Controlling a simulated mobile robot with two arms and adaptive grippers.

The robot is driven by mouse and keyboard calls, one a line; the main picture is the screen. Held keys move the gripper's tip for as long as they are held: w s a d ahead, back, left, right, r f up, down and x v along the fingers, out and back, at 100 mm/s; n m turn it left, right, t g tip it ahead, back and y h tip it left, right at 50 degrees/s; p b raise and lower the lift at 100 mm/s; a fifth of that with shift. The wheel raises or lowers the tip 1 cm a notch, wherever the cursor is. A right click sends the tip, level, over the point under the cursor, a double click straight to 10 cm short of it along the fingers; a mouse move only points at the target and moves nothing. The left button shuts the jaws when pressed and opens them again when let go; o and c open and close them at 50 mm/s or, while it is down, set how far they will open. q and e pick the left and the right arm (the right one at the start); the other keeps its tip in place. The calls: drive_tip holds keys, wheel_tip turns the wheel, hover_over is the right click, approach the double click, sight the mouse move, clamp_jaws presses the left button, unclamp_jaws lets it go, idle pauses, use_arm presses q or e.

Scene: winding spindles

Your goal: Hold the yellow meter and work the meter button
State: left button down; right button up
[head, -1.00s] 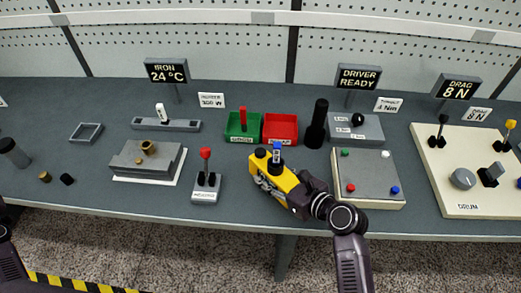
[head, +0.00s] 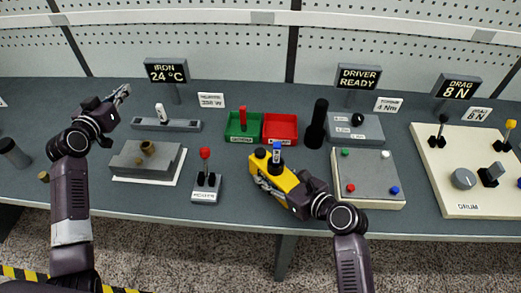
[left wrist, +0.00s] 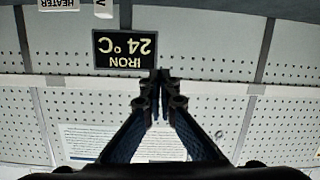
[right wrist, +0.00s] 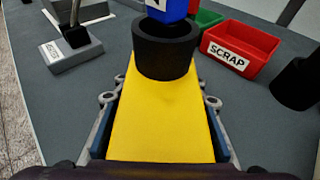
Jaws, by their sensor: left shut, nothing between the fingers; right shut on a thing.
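The yellow meter (head: 287,180) is at the front middle of the bench, with my right gripper (head: 290,191) shut on its body. In the right wrist view the yellow meter (right wrist: 165,120) lies between the two fingers, with a black collar (right wrist: 165,52) and a blue block (right wrist: 167,9) at its far end. I cannot tell which part is the meter button. My left gripper (head: 124,91) is shut and empty, raised over the left of the bench, well apart from the meter. Its closed fingers (left wrist: 160,108) show in the left wrist view.
A red-knobbed lever (head: 206,180) stands left of the meter. Behind it are a green tray (head: 241,139) and a red tray (head: 281,141). A button panel (head: 367,170) is to the right. The iron display (head: 166,71) stands behind my left gripper.

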use_arm(q)
drive_tip(key=w+d+r+m+g+h, duration=0.2)
drive_tip(key=d+m+h, duration=0.15)
drive_tip(key=d, duration=0.95)
wheel_tip(320, 180, up, 2)
drive_tip(key=m+g, duration=0.5)
drive_tip(key=m, duration=0.7)
hover_over(259, 153)
drive_tip(key=shift+d+r+h, duration=0.1)
drive_tip(key=shift+r+h, duration=0.1)
drive_tip(key=shift+h, duration=0.05)
drive_tip(key=shift+f, duration=4.4)
